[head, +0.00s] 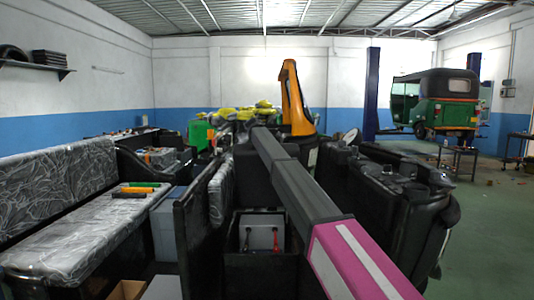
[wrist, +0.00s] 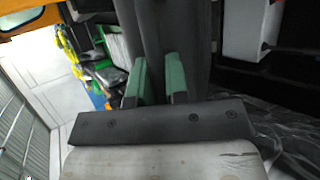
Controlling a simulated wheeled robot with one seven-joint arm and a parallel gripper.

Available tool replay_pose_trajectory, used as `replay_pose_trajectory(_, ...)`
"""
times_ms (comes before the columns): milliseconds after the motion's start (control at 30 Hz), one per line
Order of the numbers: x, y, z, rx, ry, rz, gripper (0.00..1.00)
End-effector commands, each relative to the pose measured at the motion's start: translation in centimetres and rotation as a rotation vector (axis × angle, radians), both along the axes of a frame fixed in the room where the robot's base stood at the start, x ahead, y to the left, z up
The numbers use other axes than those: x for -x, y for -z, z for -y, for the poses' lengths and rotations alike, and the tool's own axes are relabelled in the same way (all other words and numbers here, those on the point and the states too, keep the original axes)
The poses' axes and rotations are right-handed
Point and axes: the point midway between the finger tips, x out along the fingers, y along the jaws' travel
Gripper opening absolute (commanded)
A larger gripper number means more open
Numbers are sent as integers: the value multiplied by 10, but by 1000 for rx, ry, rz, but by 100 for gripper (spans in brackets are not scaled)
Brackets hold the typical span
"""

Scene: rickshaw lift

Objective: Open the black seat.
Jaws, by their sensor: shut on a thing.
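My gripper (wrist: 158,70) shows in the wrist view, its two green fingertips closed on the edge of a dark, upright panel, which looks like part of the black seat (wrist: 180,30). In the head view the black seat (head: 190,235) seems to stand raised on edge, left of an open compartment. My arm crosses the head view from lower right to the middle; its fingers cannot be made out there. The grey battery (head: 262,232) with red leads sits in the compartment and also shows in the wrist view (wrist: 247,28).
A long wrinkled black bench (head: 70,205) fills the left, with tools (head: 140,188) on it. A grey box (head: 166,225) stands beside it. Black vehicle parts (head: 385,205) crowd the right. Green floor (head: 495,230) is free at far right, near a green rickshaw (head: 435,100).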

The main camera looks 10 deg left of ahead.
Motion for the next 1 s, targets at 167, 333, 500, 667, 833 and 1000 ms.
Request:
replay_pose_trajectory(167,-8,-4,-2,1,-1,0,0)
replay_pose_trajectory(333,-8,-4,-2,1,-1,1,0)
replay_pose_trajectory(500,-8,-4,-2,1,-1,1,0)
replay_pose_trajectory(667,-8,-4,-2,1,0,0,39)
replay_pose_trajectory(833,-8,-4,-2,1,0,0,39)
replay_pose_trajectory(1000,-7,-4,-2,1,-1,0,39)
